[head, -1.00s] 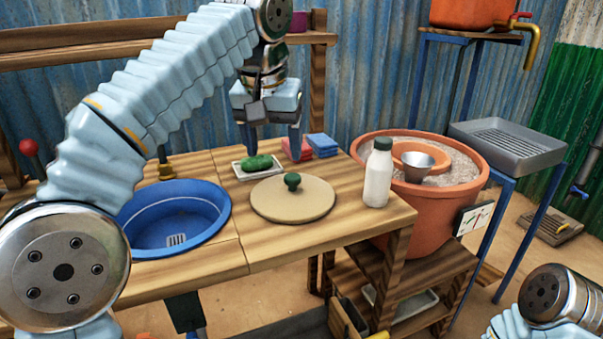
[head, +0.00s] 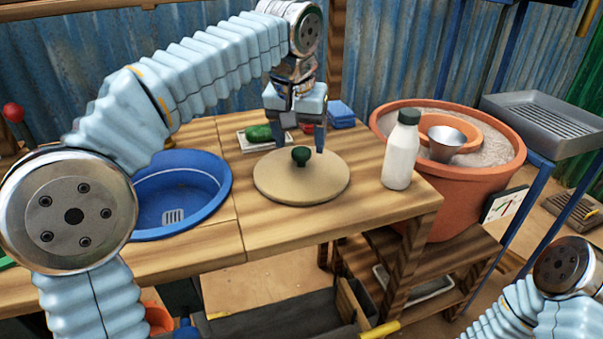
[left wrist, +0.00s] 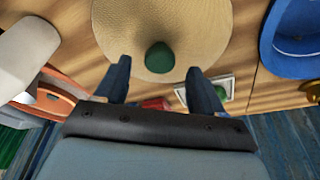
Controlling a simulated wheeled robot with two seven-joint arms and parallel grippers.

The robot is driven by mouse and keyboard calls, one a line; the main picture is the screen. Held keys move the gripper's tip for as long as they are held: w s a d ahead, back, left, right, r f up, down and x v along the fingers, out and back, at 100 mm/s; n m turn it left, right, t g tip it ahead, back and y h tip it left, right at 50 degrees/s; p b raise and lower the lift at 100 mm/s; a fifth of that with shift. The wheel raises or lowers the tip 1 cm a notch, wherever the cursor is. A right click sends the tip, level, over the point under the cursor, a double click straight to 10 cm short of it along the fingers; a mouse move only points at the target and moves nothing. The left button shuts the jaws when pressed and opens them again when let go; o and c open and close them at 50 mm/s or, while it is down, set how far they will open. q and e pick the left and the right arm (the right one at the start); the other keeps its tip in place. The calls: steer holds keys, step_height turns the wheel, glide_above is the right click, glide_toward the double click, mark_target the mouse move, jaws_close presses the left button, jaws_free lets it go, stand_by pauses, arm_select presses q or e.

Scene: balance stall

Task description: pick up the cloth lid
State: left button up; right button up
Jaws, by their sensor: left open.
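The cloth lid (head: 290,187) is a flat tan disc with a dark green knob (head: 301,155) at its centre. It lies on the wooden table. My left gripper (head: 300,143) is open and points down just behind and above the knob. In the left wrist view the lid (left wrist: 190,30) fills the top middle, and its knob (left wrist: 159,57) shows just beyond and between the two open fingertips (left wrist: 160,75). No contact with the knob shows. My right arm shows at the lower right, but its gripper is out of frame.
A white bottle (head: 402,150) stands right of the lid, and a clay pot (head: 470,185) with a metal cup (head: 446,143) is beyond it. A blue basin (head: 215,215) sits left. A tray (head: 262,147) with a green vegetable (head: 258,133) and blue cloths (head: 341,115) are behind.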

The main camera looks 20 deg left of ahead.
mark_target(301, 150)
arm_select(q)
steer(key=x, duration=0.3)
steer(key=shift+f, duration=0.4)
steer(key=shift+c, duration=0.3)
steer(key=c, duration=1.2)
